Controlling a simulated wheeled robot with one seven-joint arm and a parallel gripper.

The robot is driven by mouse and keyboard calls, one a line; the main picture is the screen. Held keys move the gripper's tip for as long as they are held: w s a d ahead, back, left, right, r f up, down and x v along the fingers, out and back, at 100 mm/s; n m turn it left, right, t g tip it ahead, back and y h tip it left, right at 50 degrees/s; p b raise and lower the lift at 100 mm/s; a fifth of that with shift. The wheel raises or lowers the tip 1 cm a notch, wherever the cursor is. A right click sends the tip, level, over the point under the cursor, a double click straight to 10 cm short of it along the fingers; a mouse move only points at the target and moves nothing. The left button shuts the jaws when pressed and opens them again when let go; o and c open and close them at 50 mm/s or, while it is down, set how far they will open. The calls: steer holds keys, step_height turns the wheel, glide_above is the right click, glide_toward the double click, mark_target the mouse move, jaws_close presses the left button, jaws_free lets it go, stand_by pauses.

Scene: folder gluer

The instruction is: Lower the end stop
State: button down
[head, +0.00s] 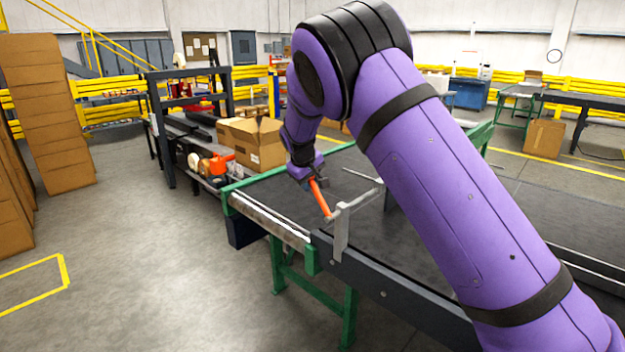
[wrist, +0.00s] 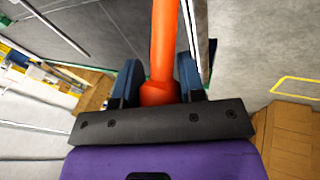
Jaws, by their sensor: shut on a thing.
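The end stop is a grey metal bracket with a crossbar (head: 358,201) at the near side rail of the dark conveyor (head: 362,170). An orange handle (head: 319,197) slants up from the bracket to my gripper (head: 310,178). In the wrist view the orange handle (wrist: 164,45) runs up between the two blue fingers of my gripper (wrist: 160,82), which are shut on its thick end. My arm hides part of the conveyor in the head view, and the far end of the handle runs out of the wrist view.
A green frame carries the conveyor, with a dark side rail (head: 395,292) along its near edge. An open cardboard box (head: 256,143) stands on a machine beyond it. Stacked cartons (head: 50,115) stand at the left. The floor (head: 125,235) between is clear.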

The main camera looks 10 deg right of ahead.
stand_by(0.5)
steer(key=c, duration=0.7)
jaws_free()
steer(key=shift+w+a+f, duration=0.1)
steer(key=shift+w+f, duration=0.05)
steer(key=v, duration=1.1)
steer(key=shift+w, duration=0.15)
